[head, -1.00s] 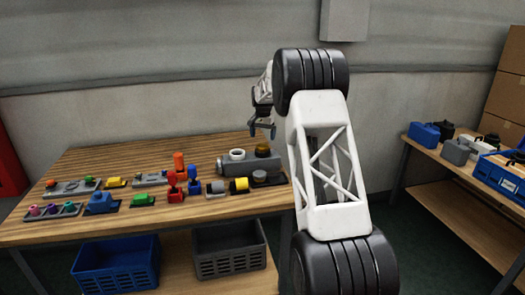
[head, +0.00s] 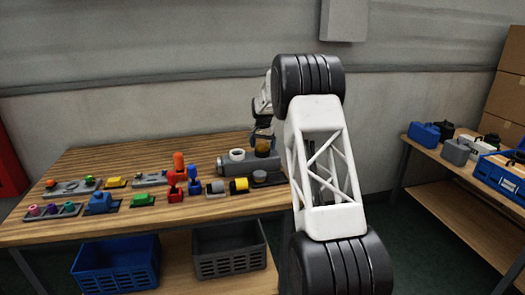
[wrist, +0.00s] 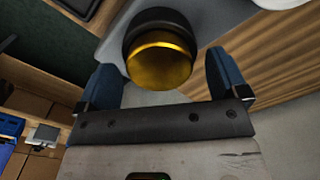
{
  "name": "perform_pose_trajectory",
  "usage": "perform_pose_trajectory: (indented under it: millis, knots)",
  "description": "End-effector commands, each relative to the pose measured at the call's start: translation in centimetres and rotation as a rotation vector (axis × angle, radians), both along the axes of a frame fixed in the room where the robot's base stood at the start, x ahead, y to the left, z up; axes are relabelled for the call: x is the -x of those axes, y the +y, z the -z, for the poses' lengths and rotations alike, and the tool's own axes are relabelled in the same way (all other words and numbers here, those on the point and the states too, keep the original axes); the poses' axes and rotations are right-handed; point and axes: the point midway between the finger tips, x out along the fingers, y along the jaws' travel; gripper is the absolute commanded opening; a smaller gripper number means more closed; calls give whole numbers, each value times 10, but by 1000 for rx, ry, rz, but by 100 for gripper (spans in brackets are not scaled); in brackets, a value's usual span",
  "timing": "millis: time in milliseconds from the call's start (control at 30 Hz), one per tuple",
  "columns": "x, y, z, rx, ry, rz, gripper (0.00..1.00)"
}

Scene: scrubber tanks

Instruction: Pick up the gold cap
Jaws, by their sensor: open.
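The gold cap (wrist: 160,66) is a round, shiny piece with a dark top part, in the upper middle of the wrist view. In the head view the gold cap (head: 262,147) sits on the right end of the grey tank (head: 232,166), partly hidden by my gripper. My gripper (head: 262,136) is just over it. In the wrist view my gripper (wrist: 161,62) is open, with one blue finger on each side of the cap and a visible gap to each. Nothing is held.
A white ring (head: 237,155) stands on the tank left of the cap. A yellow-ended cylinder (head: 238,185) and a dark block with a round brownish top (head: 260,177) lie in front. Several coloured parts fill the wooden table (head: 90,160) to the left.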

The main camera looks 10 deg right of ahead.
Motion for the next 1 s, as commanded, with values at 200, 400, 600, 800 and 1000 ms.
perform_pose_trajectory:
  millis: [200, 400, 600, 800, 1000]
  knots:
    - [0, 0, 0, 0, 0, 0, 92]
    - [0, 0, 0, 0, 0, 0, 92]
    - [0, 0, 0, 0, 0, 0, 79]
    - [0, 0, 0, 0, 0, 0, 48]
    - [0, 0, 0, 0, 0, 0, 31]
